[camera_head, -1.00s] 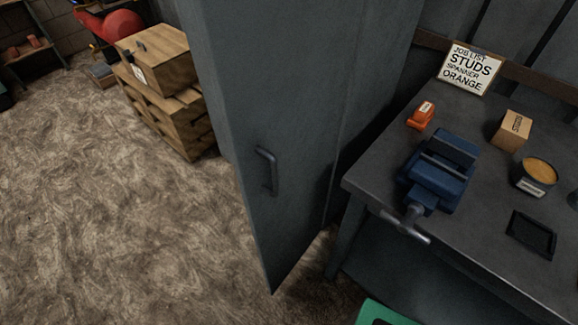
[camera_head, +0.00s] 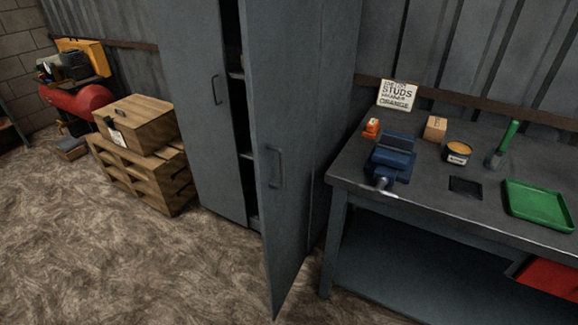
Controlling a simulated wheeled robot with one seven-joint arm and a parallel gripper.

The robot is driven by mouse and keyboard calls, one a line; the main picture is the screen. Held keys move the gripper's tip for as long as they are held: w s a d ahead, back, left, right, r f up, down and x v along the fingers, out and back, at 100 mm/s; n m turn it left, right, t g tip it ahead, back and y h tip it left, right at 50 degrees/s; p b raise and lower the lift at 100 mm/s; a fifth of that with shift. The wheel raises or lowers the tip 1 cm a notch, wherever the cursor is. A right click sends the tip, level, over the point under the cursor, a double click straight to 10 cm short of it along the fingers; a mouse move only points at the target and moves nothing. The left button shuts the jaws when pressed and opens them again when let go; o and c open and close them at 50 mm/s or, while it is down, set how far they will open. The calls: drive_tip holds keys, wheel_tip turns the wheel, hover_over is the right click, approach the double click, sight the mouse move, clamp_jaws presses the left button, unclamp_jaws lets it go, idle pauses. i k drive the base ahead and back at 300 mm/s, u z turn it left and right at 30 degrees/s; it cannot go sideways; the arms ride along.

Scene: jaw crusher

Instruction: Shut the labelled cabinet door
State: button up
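A tall grey cabinet (camera_head: 203,120) stands against the back wall. Its right door (camera_head: 287,95) is swung open toward me, with a handle (camera_head: 273,168) on the face in view. Its left door, with its own handle (camera_head: 215,90), looks closed. Through the gap between the doors I see a dark inside with shelf edges (camera_head: 238,76). No label shows on either door from here. My gripper is not in view.
A workbench (camera_head: 345,170) stands close to the right of the open door, with a blue vise (camera_head: 390,160), a job-list sign (camera_head: 397,95) and a green tray (camera_head: 538,204) on it. A wooden crate (camera_head: 137,122) sits on pallets (camera_head: 150,180) at left. Floor in front is clear.

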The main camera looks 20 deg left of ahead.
sight(280, 39)
drive_tip(key=u, duration=0.4)
drive_tip(key=i, duration=0.65)
drive_tip(key=u, duration=0.6)
drive_tip(key=i, duration=0.45)
drive_tip(key=u, duration=0.1)
drive_tip(key=k, duration=1.3)
drive_tip(key=z, duration=0.1)
drive_tip(key=i, duration=0.75)
drive_tip(key=z, duration=0.15)
